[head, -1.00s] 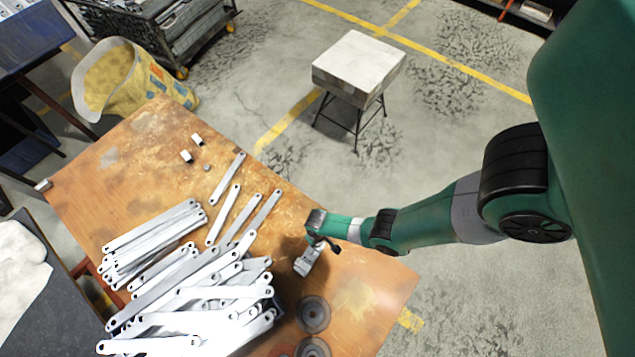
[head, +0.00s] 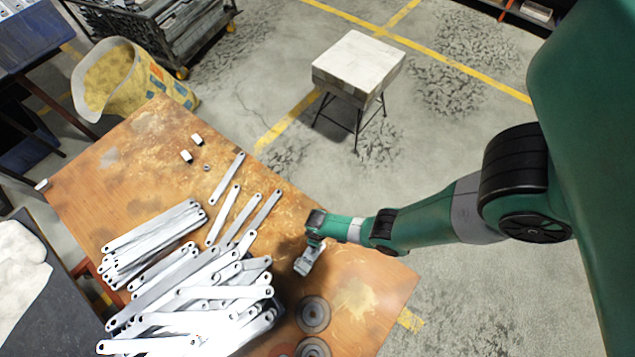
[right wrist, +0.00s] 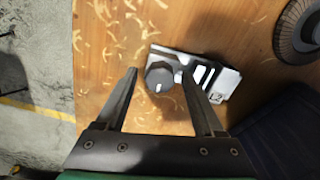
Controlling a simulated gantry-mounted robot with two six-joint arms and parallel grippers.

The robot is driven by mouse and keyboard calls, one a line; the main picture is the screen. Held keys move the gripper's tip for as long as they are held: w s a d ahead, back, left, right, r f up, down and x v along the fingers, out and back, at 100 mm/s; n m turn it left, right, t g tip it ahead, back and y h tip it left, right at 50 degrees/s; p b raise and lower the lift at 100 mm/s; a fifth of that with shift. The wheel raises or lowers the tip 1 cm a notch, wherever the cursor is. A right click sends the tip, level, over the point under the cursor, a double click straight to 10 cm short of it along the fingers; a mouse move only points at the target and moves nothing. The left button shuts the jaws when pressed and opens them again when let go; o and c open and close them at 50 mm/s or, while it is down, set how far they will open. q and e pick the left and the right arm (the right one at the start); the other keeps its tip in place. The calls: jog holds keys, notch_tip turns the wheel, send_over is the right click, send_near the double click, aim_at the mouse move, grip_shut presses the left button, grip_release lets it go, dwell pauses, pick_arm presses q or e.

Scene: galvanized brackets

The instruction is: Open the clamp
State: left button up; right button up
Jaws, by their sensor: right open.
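The clamp, a silver-grey metal piece with a round dark knob (right wrist: 213,77), lies on the wooden table in the right wrist view. In the head view a small grey piece just below my right gripper appears to be the clamp (head: 306,264). My right gripper (right wrist: 160,72) is open, with its two fingers apart. The knob shows between the fingertips, and the right finger overlaps part of the clamp. I cannot tell whether either finger touches it. In the head view my right gripper (head: 316,243) is over the table's right part. My left gripper is not in view.
Many flat metal brackets (head: 187,277) are heaped left of the clamp. Round discs (head: 313,314) lie close by; one disc (right wrist: 303,35) shows in the wrist view. Two small white blocks (head: 191,148) lie farther back. The table's right corner (head: 375,290) is clear.

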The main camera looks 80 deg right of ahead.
jog(key=m, duration=0.9)
jog(key=shift+m, duration=0.4)
jog(key=m, duration=0.8)
grip_shut()
